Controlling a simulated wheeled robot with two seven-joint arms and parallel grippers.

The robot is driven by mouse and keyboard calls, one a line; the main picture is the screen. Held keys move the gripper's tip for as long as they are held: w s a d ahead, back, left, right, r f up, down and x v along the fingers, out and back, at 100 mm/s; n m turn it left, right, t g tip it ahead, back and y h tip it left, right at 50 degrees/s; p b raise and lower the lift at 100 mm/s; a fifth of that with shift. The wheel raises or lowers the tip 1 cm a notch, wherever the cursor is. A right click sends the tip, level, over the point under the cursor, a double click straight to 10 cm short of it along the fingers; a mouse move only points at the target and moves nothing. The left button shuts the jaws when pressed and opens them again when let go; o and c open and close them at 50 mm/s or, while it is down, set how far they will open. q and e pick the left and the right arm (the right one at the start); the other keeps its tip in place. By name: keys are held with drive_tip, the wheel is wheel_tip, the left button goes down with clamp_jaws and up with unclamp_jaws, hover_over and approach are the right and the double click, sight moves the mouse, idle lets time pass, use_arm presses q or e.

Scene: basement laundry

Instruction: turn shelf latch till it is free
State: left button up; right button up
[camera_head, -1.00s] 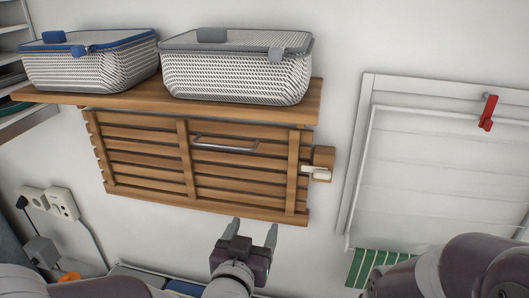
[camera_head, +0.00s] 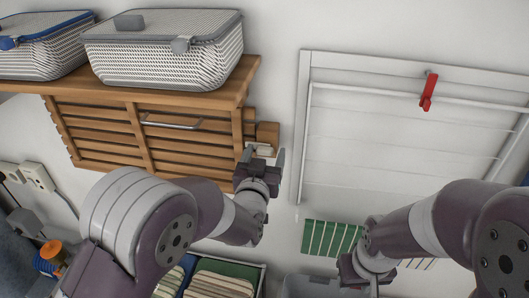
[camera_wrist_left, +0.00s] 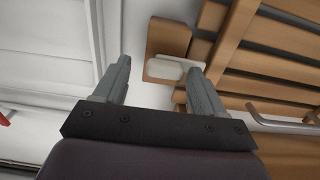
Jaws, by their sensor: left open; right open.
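The shelf latch (camera_head: 262,149) is a small whitish bar on a wooden block (camera_head: 268,134) at the right edge of the slatted wooden shelf front (camera_head: 110,134). My left gripper (camera_head: 262,160) is open just below the latch and partly overlaps it in the head view. In the left wrist view the latch (camera_wrist_left: 166,70) lies between the lines of the open fingers (camera_wrist_left: 158,82), closer to the right finger, with nothing gripped. I cannot tell whether a finger touches it. My right gripper (camera_head: 362,278) is low at the lower right, empty as far as visible, its fingertips hard to make out.
Two lidded baskets (camera_head: 165,62) stand on the shelf board above. A metal handle (camera_head: 172,126) sticks out of the slatted front. A white wall frame (camera_head: 400,140) with a red clip (camera_head: 427,92) is to the right. Folded cloths lie in a bin (camera_head: 262,275) below.

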use_arm(q)
drive_tip(key=shift+s+a, duration=0.1)
drive_tip(key=shift+a, duration=0.2)
drive_tip(key=shift+c, duration=0.6)
drive_tip(key=shift+a, duration=0.1)
drive_tip(key=c, duration=0.9)
drive_tip(key=shift+c, duration=0.2)
use_arm(e)
drive_tip(key=shift+a, duration=0.2)
